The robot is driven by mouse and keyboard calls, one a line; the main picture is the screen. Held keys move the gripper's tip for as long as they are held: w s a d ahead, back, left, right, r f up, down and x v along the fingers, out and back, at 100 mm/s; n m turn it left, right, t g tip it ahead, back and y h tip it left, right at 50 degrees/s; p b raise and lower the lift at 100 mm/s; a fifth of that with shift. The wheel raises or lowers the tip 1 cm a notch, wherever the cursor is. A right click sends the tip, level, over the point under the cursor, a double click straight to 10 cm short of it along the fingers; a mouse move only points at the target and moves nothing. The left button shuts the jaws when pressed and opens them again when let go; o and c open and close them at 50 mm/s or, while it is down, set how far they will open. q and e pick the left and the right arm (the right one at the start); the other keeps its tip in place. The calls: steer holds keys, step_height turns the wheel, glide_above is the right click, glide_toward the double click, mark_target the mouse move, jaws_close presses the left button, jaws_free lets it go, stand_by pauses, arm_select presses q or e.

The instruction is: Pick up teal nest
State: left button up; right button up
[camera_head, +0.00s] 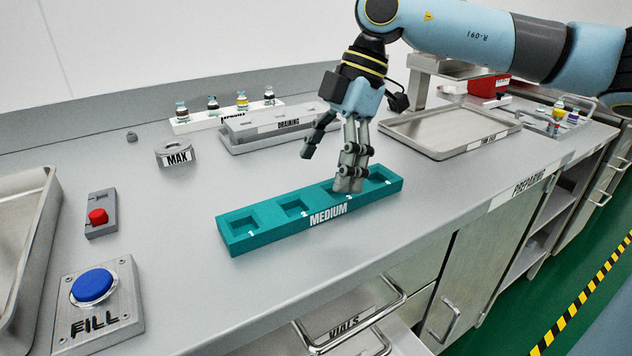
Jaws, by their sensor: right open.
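The teal nest (267,222) is a long block with numbered square pockets and the label MEDIUM on its front side. It lies on the grey counter, and the pockets in view look empty. My right gripper (328,167) is open and points down over the nest, towards its right half. One finger side reaches down at pocket 3 and covers part of it. The other finger is raised behind the nest's back edge. Whether the lower fingertips touch the nest cannot be told. My left gripper is not in view.
A FILL panel with a blue button (91,287) and a red button box (98,216) stand at the left. A MAX ring (176,153), a DRAINING tray (268,130) and a rack of vials (207,119) are behind. A metal tray (450,130) is right. An open drawer (340,325) is below the front edge.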

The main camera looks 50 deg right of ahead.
mark_target(317, 196)
steer(key=b+x, duration=0.1)
steer(key=x, duration=0.4)
steer(key=shift+d, duration=0.15)
steer(key=c, duration=1.4)
steer(key=shift+c, duration=0.2)
